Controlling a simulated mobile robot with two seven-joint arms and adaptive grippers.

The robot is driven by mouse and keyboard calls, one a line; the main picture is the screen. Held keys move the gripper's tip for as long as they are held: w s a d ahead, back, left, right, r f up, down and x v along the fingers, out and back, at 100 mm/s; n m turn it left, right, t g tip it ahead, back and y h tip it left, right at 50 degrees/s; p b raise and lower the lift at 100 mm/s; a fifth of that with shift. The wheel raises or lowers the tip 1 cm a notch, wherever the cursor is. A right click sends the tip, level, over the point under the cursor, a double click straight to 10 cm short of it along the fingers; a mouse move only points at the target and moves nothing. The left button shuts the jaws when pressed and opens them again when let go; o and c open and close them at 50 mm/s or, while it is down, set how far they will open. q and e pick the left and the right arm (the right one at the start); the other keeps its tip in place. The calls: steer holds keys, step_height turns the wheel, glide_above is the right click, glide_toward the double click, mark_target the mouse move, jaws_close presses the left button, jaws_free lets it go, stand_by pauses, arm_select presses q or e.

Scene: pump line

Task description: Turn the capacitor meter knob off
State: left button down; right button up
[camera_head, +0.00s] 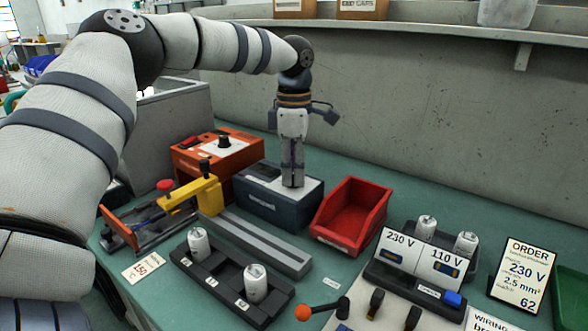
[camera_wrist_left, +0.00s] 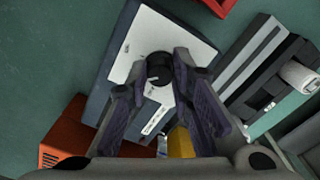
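The capacitor meter (camera_head: 270,208) is a dark blue-grey box with a pale top panel, standing at the middle back of the table. In the left wrist view its white panel (camera_wrist_left: 132,45) carries a round black knob (camera_wrist_left: 160,68). My left gripper (camera_head: 292,182) points straight down over the panel and hides the knob in the head view. In the left wrist view my left gripper (camera_wrist_left: 160,72) has its fingers apart, with the knob between the tips. The knob looks closer to the right finger; contact is unclear. My right gripper is not in view.
An orange box with a black knob (camera_head: 216,150) stands left of the meter, and a red bin (camera_head: 351,214) close to its right. A yellow clamp tool (camera_head: 190,193) and a grey rail (camera_head: 258,243) lie in front. A black tray (camera_head: 228,285) holds two white cans.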

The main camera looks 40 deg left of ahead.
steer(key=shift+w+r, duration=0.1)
arm_select(q)
steer(key=n+p, duration=0.1)
steer(key=n, duration=0.2)
steer(key=shift+r+n, duration=0.1)
steer(key=shift+n, duration=0.2)
steer(key=shift+n+p, duration=0.55)
steer(key=shift+n, duration=2.05)
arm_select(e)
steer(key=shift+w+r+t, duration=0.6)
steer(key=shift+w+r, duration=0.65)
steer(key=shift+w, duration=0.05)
arm_select(q)
steer(key=c, duration=1.4)
jaws_free()
